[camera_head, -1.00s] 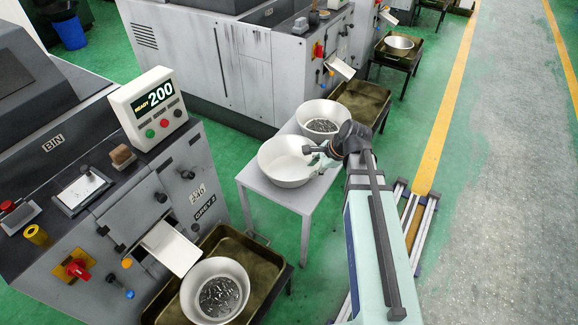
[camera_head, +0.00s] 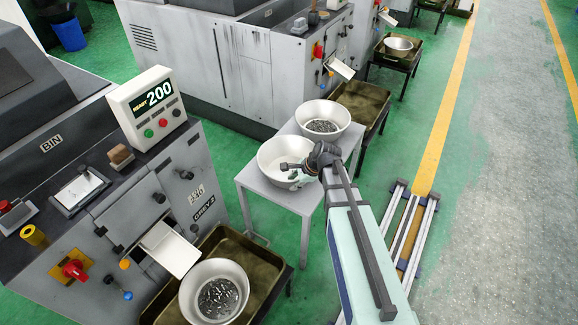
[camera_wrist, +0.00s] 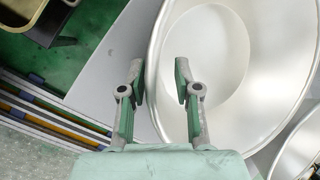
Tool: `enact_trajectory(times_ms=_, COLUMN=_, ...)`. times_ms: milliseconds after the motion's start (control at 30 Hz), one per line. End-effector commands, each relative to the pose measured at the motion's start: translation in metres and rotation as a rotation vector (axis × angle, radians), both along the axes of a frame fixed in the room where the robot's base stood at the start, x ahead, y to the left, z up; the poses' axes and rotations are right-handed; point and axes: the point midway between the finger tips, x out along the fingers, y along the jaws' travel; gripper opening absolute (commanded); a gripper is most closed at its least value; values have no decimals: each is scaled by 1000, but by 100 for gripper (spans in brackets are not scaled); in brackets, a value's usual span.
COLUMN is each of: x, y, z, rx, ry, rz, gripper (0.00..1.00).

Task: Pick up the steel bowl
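A wide, shiny, empty steel bowl (camera_head: 272,160) stands on a small grey table at the middle. My gripper (camera_head: 293,172) is over its right side, partly hiding it. In the wrist view my gripper (camera_wrist: 160,85) is open, one finger outside and one inside the rim of the bowl (camera_wrist: 285,60). The rim passes between the fingers; I see no contact, and their height against it is unclear. A second steel bowl (camera_head: 340,112) holding small metal parts stands behind on the same table. A third bowl (camera_head: 238,276) with metal parts sits in a tray below the front machine's chute.
The grey table (camera_head: 296,197) has little bare top around the two bowls. The front machine (camera_head: 110,200) shows "READY 200". Brown trays (camera_head: 252,246) stand at the machines. A further bowl (camera_head: 398,44) is at the back. Green floor lies right of the table.

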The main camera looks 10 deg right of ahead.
Motion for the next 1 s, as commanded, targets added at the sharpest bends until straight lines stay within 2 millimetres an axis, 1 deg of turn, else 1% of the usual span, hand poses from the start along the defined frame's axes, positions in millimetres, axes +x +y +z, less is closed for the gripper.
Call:
enact_trajectory(times_ms=33, x=3, y=3, z=-8, rx=0, ry=2, rz=0, gripper=32)
enact_trajectory(times_ms=133, x=5, y=6, z=-16, rx=0, ry=1, rz=-1, gripper=32)
enact_trajectory(times_ms=367, x=5, y=7, z=-17, rx=-1, ry=0, rz=-1, gripper=32)
enact_trajectory(times_ms=400, x=5, y=7, z=-17, rx=-1, ry=0, rz=-1, gripper=25)
enact_trajectory(times_ms=467, x=5, y=7, z=-17, rx=-1, ry=0, rz=-1, gripper=4)
enact_trajectory(times_ms=500, x=5, y=7, z=-17, rx=-1, ry=0, rz=-1, gripper=0)
enact_trajectory(times_ms=1000, x=5, y=7, z=-14, rx=0, ry=-1, rz=-1, gripper=0)
